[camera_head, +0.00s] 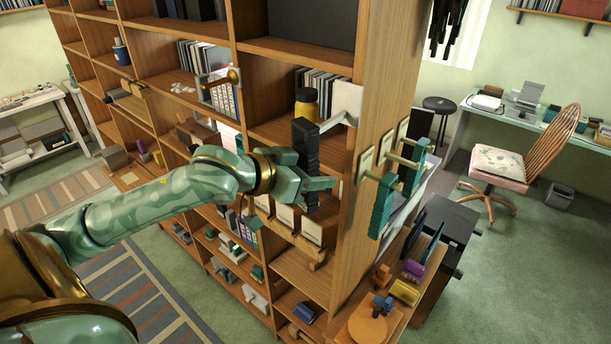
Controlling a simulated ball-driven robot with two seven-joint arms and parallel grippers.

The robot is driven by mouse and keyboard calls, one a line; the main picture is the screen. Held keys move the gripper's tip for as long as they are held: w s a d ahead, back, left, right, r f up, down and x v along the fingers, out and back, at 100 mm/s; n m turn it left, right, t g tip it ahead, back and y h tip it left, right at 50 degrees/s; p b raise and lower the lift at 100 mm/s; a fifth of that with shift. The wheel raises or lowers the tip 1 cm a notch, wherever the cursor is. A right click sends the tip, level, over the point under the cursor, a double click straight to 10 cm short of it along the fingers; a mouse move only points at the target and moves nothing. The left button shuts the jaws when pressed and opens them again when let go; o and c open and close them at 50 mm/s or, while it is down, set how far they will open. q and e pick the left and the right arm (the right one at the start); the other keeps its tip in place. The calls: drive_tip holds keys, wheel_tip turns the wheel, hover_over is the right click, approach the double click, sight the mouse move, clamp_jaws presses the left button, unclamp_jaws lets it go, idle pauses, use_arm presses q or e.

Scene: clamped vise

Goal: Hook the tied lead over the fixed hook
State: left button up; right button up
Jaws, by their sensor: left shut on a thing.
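My left gripper (322,184) reaches in from the left and is shut on a dark, upright, ribbed bundle (305,150), which looks like the tied lead. The bundle stands out in front of the shelf edge, and the fingers hide part of its lower half. To its right, pegs with pale cards (365,164) stick out from the end panel of the bookcase. Green bundles (381,208) hang from these pegs. A pale angled bracket (346,103) sits just behind and right of the dark bundle. Which of these is the fixed hook is unclear. My right gripper is not in view.
The wooden bookcase (347,215) fills the middle. Cards with pegs (285,214) line a lower shelf edge. A low bench (395,318) with small objects stands at the lower right. The floor beyond is partly clear.

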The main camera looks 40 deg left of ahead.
use_arm(q)
drive_tip(key=shift+w+d+f, duration=0.1)
drive_tip(key=shift+w+f, duration=0.1)
drive_tip(key=shift+w, duration=0.85)
drive_tip(key=shift+w+d+f, duration=0.1)
drive_tip(key=shift+w+f, duration=0.05)
drive_tip(key=shift+w, duration=0.85)
drive_tip(key=shift+w+d+f, duration=0.1)
drive_tip(key=shift+w+f, duration=0.1)
drive_tip(key=shift+w, duration=0.85)
drive_tip(key=o, duration=1.2)
drive_tip(key=shift+a, duration=0.1)
